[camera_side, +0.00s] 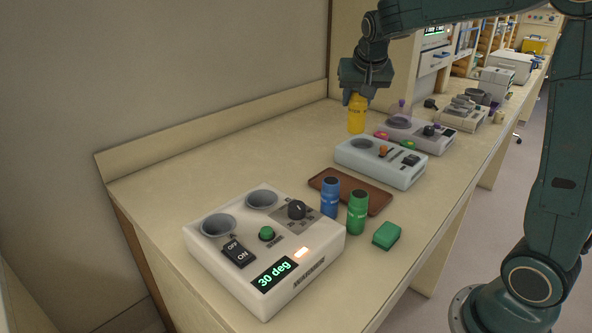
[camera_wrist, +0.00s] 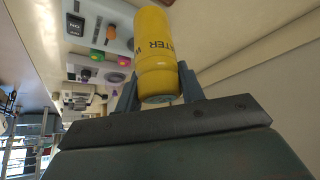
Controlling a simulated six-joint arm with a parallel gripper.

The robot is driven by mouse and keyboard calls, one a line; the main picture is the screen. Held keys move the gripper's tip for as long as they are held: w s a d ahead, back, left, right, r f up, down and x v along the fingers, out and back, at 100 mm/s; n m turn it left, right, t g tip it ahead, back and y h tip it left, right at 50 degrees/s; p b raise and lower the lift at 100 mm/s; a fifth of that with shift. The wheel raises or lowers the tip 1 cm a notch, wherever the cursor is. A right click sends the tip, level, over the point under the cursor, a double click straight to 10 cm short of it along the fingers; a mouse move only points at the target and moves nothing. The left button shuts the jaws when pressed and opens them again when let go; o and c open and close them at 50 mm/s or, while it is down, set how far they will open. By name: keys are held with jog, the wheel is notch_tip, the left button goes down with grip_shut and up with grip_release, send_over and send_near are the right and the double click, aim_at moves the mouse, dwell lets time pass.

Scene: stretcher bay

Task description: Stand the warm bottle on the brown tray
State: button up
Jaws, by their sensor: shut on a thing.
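My gripper (camera_side: 357,94) is shut on a yellow bottle (camera_side: 357,117) near the back of the bench. The bottle hangs upright below it; I cannot tell whether its base touches the bench. In the wrist view the yellow bottle (camera_wrist: 160,60) sits between my fingers, with part of a printed word like "WATER" showing. The brown tray (camera_side: 362,190) lies nearer the camera and looks empty. A blue bottle (camera_side: 330,197) and a green bottle (camera_side: 357,212) stand at its near edge. The white warmer (camera_side: 283,222) shows "30 deg", and its two wells look empty.
A pale blue device (camera_side: 380,165) with a switch stands between the tray and my gripper. A green block (camera_side: 386,235) lies near the bench's front edge. A grey device (camera_side: 423,137) and a purple-topped flask (camera_side: 400,116) stand right of the yellow bottle. The bench's left part is clear.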

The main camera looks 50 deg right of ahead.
notch_tip(320, 180, down, 18)
jog(key=shift+r, duration=0.25)
dwell(0.6)
jog(key=shift+f, duration=0.15)
jog(key=o, duration=1.1)
jog(key=shift+o, duration=0.2)
jog(key=shift+s+a+r, duration=0.15)
jog(key=shift+a+r, duration=0.05)
jog(key=shift+r, duration=0.3)
jog(key=v, duration=1.1)
jog(key=shift+r, duration=0.15)
